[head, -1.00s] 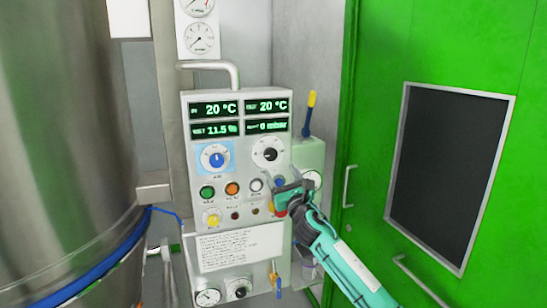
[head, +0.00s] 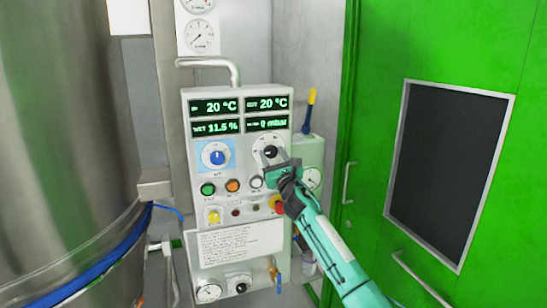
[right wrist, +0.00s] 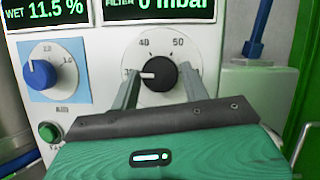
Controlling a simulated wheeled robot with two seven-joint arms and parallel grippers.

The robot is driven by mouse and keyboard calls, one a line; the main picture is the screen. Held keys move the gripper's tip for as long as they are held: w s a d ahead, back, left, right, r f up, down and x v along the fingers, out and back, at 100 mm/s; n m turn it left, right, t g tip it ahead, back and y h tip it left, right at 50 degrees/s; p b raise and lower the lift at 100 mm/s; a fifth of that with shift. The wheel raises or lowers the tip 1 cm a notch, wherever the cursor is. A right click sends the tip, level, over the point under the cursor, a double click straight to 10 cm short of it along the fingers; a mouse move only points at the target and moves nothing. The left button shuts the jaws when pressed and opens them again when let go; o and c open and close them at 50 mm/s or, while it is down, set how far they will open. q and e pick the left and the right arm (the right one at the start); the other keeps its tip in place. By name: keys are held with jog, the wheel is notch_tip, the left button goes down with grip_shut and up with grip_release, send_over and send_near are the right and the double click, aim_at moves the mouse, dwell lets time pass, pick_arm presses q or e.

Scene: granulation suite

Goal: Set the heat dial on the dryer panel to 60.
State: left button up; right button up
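The heat dial is a black knob on a white round scale on the dryer panel, in the head view (head: 270,152) and, close up, in the right wrist view (right wrist: 160,74). Its white pointer points left, near a mark partly hidden by a finger; 40 and 50 show above the knob. My right gripper (head: 276,163) is at the dial from below right. In the right wrist view its fingers (right wrist: 160,66) stand apart, one on each side of the knob, with gaps visible. Whether the tips reach past the knob's face is unclear. My left gripper is out of view.
A blue AIR dial (head: 216,155) sits left of the heat dial. Green (head: 208,189), orange and white buttons and a red knob (head: 277,204) lie below. Displays (head: 240,115) read 20 °C, 11.5 % and 0 mbar. A steel vessel (head: 65,150) stands left, a green door (head: 430,50) right.

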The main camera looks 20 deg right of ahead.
jog(key=c, duration=0.5)
jog(key=shift+c, duration=0.2)
